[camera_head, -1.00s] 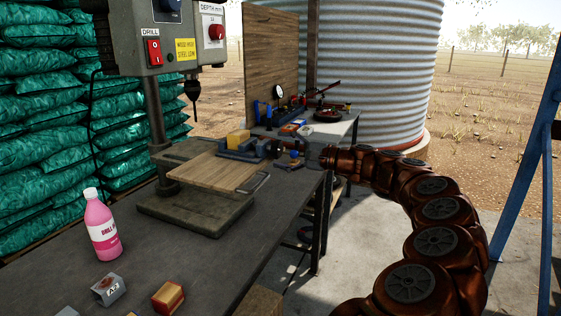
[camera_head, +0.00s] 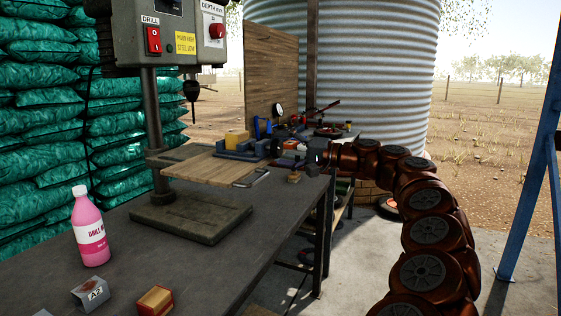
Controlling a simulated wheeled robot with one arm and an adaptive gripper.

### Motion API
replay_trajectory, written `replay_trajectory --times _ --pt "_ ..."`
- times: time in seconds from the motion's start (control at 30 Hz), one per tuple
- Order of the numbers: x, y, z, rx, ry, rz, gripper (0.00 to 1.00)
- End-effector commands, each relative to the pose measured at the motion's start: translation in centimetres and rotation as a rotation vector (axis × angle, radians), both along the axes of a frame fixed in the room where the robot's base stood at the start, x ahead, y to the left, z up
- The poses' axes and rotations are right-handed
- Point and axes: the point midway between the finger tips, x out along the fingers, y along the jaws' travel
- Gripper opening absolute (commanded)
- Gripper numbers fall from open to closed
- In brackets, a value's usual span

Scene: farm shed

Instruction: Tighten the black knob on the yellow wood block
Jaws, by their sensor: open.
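A yellow block (camera_head: 237,137) sits at the back of the drill press's wooden work board (camera_head: 208,168), beside a blue vise (camera_head: 241,151). I cannot make out a black knob on it at this size. My gripper (camera_head: 288,160) is at the end of my copper-brown arm, to the right of the vise and near the bench's right edge. Its fingers are small and dark against the clutter, and they look open with nothing clearly held. A small tan block (camera_head: 294,177) shows just below the gripper; I cannot tell what it rests on.
The drill press (camera_head: 165,45) stands over the board. A pink bottle (camera_head: 90,228), a grey block marked A2 (camera_head: 90,294) and a red-and-tan block (camera_head: 155,300) stand on the near bench (camera_head: 215,265). Tools crowd a rear table. A blue post (camera_head: 532,150) stands at right.

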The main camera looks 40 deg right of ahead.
Motion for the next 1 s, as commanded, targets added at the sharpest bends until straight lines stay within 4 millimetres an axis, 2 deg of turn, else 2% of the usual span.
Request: replay_trajectory --times 0.07,1.0 --pt "0.05 0.08 -0.58 -0.042 -0.024 0.002 0.75" --pt "0.12 -0.01 -0.31 -0.564 -0.33 -0.001 0.75"
